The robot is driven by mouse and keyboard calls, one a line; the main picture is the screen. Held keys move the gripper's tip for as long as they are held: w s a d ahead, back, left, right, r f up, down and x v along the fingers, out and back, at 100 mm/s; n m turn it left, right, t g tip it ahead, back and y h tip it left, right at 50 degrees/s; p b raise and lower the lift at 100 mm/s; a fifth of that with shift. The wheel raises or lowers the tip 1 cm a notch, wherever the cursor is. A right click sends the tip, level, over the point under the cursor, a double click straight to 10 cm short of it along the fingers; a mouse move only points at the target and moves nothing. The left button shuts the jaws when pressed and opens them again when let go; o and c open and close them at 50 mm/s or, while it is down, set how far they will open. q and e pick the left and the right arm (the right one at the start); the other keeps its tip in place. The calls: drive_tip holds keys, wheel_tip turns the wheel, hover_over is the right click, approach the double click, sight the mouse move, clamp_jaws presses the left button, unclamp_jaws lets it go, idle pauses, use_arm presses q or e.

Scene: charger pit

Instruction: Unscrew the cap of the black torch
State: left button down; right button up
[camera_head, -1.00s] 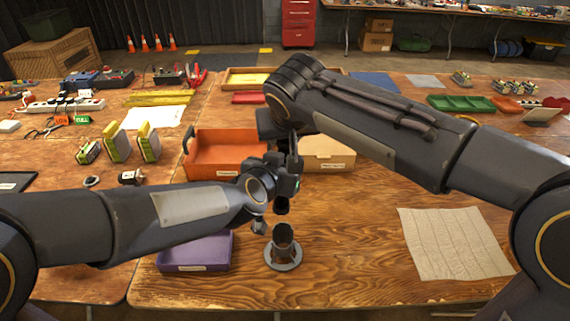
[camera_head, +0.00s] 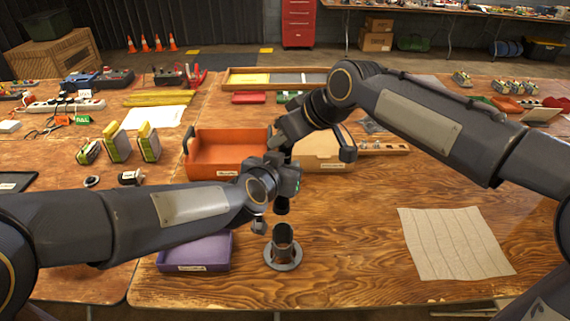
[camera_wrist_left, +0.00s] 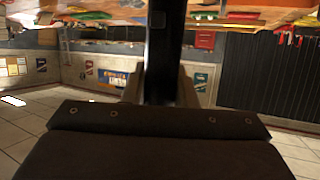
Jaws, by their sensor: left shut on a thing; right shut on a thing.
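My left gripper (camera_head: 284,182) is shut on the black torch (camera_head: 282,206) and holds it upright above the table. The torch's dark lower end shows below the gripper. In the left wrist view the torch (camera_wrist_left: 165,50) is a dark vertical bar between the two fingers. My right gripper (camera_head: 284,148) is directly above the left one, shut at the torch's upper end. The cap is hidden by the grippers, so I cannot tell how far it is turned. A dark cup-like holder (camera_head: 283,245) on a round grey base stands below the torch.
A purple tray (camera_head: 205,252) is left of the holder. An orange tray (camera_head: 228,155) and a tan tray (camera_head: 320,162) stand behind the grippers. A ribbed beige mat (camera_head: 455,243) lies at the right. The wood between holder and mat is clear.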

drive_tip(key=shift+r, duration=0.15)
drive_tip(key=shift+r, duration=0.1)
drive_tip(key=shift+w+r, duration=0.2)
drive_tip(key=shift+r, duration=0.6)
drive_tip(key=shift+r, duration=0.1)
drive_tip(key=shift+w+d+r, duration=0.1)
drive_tip(key=shift+w+r, duration=0.05)
drive_tip(key=shift+r, duration=1.05)
drive_tip(key=shift+w+d+r, duration=0.1)
drive_tip(key=shift+w+r, duration=0.05)
drive_tip(key=shift+r, duration=1.05)
